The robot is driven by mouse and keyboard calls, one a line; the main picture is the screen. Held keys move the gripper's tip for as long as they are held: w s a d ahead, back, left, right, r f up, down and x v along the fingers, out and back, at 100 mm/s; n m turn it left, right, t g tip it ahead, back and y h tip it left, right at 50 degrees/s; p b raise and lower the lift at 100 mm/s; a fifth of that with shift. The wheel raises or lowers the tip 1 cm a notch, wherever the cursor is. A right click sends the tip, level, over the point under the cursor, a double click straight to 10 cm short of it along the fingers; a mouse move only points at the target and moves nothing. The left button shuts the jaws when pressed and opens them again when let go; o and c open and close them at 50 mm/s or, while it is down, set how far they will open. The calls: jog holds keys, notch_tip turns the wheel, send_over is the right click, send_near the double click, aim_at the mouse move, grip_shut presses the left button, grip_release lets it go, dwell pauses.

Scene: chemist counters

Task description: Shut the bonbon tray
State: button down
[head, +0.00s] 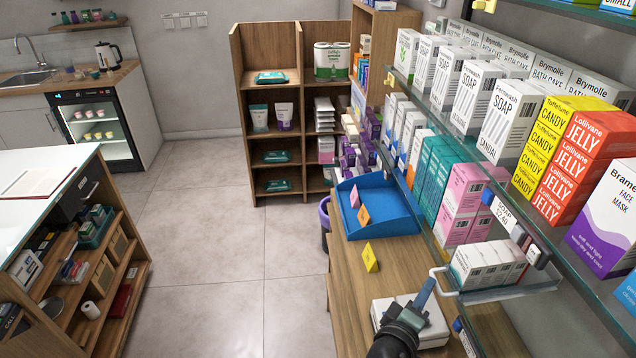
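No tray in the head view carries a readable bonbon label, so I cannot tell for sure which one is meant. A pale pull-out tray (515,288) with a white bar handle juts from the right-hand shelving and holds several white boxes.
The wooden counter (352,283) has a yellow card (370,258) and a white box (434,328) on it. Glass shelves packed with boxes (465,95) hang close on the right. The tiled floor (215,250) is clear. A white-topped counter (30,160) stands left.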

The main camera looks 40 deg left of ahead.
jog(key=shift+w+d, duration=0.15)
jog(key=shift+d, duration=0.15)
